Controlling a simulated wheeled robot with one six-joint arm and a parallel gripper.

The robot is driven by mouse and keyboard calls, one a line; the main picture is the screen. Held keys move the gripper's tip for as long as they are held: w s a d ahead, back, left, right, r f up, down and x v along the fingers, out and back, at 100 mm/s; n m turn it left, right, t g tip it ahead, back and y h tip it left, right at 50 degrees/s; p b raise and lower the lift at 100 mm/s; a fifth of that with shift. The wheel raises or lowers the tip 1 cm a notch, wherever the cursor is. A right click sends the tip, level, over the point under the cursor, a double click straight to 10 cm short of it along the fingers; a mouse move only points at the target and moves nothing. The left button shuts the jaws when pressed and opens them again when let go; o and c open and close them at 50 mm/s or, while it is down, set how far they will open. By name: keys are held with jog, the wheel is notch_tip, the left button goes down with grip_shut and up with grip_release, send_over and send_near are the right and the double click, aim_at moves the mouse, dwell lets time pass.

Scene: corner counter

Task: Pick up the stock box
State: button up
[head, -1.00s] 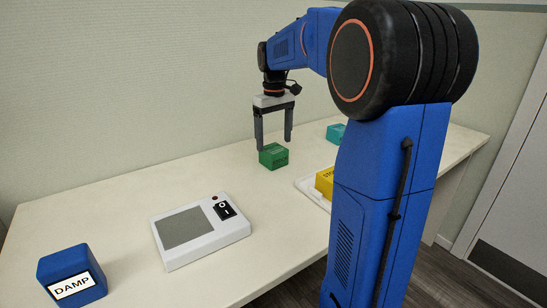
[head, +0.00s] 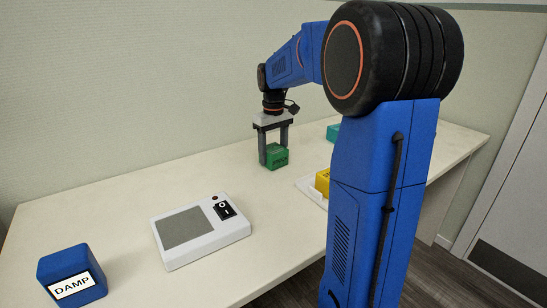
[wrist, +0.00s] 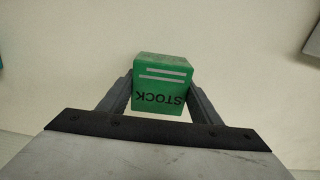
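The stock box is a green block (head: 277,157) on the counter in the head view. In the wrist view its top reads STOCK upside down, with two pale stripes (wrist: 162,82). My gripper (head: 273,150) points down over it, one finger on each side. In the wrist view my gripper's fingers (wrist: 161,92) appear to touch both sides of the box. The box still seems to rest on the counter. The far finger is partly hidden by the box.
A white device with a grey pad and switch (head: 199,229) lies left of centre. A blue DAMP block (head: 71,275) stands front left. A yellow block (head: 323,183) sits on a white tray (head: 309,190), partly hidden by my arm. A teal block (head: 333,133) is behind. The wall is close behind.

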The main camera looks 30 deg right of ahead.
jog(key=c, duration=0.5)
jog(key=shift+o, duration=0.2)
